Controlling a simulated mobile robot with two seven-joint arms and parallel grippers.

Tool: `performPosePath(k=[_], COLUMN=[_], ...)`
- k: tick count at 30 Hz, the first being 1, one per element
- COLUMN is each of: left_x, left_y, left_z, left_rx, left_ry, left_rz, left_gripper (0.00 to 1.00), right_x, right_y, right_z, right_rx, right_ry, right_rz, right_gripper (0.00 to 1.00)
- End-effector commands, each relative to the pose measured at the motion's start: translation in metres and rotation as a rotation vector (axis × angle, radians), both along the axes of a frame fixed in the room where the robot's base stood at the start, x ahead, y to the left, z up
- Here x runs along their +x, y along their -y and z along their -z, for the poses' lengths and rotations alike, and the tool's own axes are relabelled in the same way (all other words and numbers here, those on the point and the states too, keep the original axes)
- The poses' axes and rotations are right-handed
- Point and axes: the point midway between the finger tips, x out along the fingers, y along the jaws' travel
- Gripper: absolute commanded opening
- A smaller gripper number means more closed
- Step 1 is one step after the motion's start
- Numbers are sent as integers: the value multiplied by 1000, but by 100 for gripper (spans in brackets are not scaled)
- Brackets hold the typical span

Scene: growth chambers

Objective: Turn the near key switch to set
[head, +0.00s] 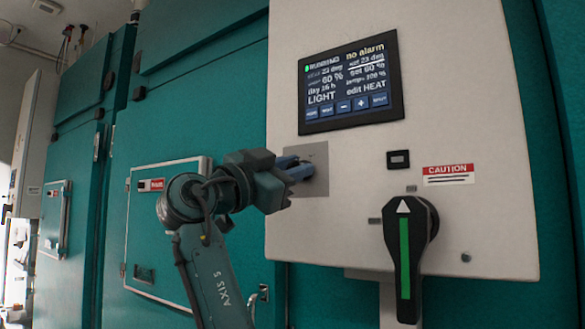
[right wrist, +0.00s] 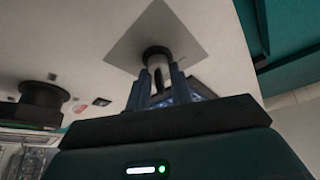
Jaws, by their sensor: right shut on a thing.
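The near key switch (right wrist: 156,56) is a dark round collar with a pale key part, on a square grey plate (head: 318,154) on the white control panel. In the right wrist view the plate (right wrist: 158,30) is behind it. My right gripper (head: 302,172) is at the plate, and its blue fingers (right wrist: 160,84) are closed around the key part, one on each side. In the head view the fingers hide most of the switch. The position of the key against any marks cannot be read. My left gripper is not in view.
A screen (head: 351,84) above the switch shows RUNNING and no alarm. A large black handle with a green stripe (head: 405,258) sticks out at the lower right, below a CAUTION label (head: 448,174). Teal chamber doors (head: 205,110) stand at the left.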

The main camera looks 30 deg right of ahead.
Motion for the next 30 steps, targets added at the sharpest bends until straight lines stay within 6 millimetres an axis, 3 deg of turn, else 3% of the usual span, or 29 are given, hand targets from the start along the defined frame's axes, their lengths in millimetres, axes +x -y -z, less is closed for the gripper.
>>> performPosePath(k=[5,6,8,17,23,30], left_x=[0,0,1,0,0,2], left_y=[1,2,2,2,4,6], left_z=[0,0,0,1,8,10], left_rx=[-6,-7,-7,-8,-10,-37], left_ry=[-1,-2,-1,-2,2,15], left_rz=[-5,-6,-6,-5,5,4], left_gripper=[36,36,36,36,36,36], right_x=[0,0,0,0,-5,-15], right_y=[0,0,0,-4,-32,-82], right_z=[0,0,0,2,13,31], right_rx=[0,0,0,-1,-2,-3], right_ry=[1,1,1,0,-1,0], right_rz=[0,-1,-1,-2,-4,-4], right_gripper=[0,23,28,28,28,28])
